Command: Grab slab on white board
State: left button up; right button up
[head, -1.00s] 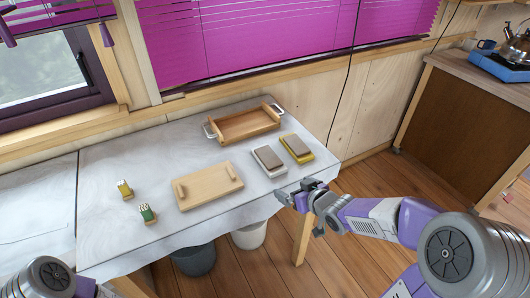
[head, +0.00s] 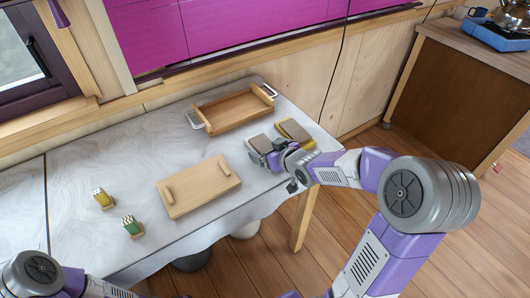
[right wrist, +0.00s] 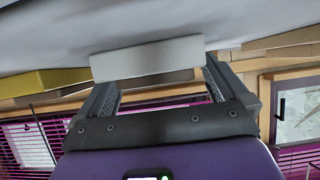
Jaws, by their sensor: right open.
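The white board (right wrist: 147,58) shows upside down in the right wrist view, with the grey-brown slab (right wrist: 150,80) against it. In the head view that slab (head: 258,142) is partly hidden behind my right gripper (head: 268,157), which is at the near edge of the board. In the right wrist view my right gripper (right wrist: 157,82) is open, its fingers toward either side of the slab. I cannot tell whether they touch it. My left arm shows at the lower left of the head view, but its gripper is out of frame.
A second slab (head: 293,130) on a yellow board lies just to the right. A wooden tray (head: 234,110) stands behind, and a wooden board with handles (head: 200,187) lies left. Two small holders (head: 103,199) (head: 132,226) are farther left. The cloth-covered table's (head: 95,165) right edge is close.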

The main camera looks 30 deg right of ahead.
jog(key=shift+w+f, duration=0.15)
jog(key=shift+w, duration=0.25)
jog(key=shift+c, duration=0.3)
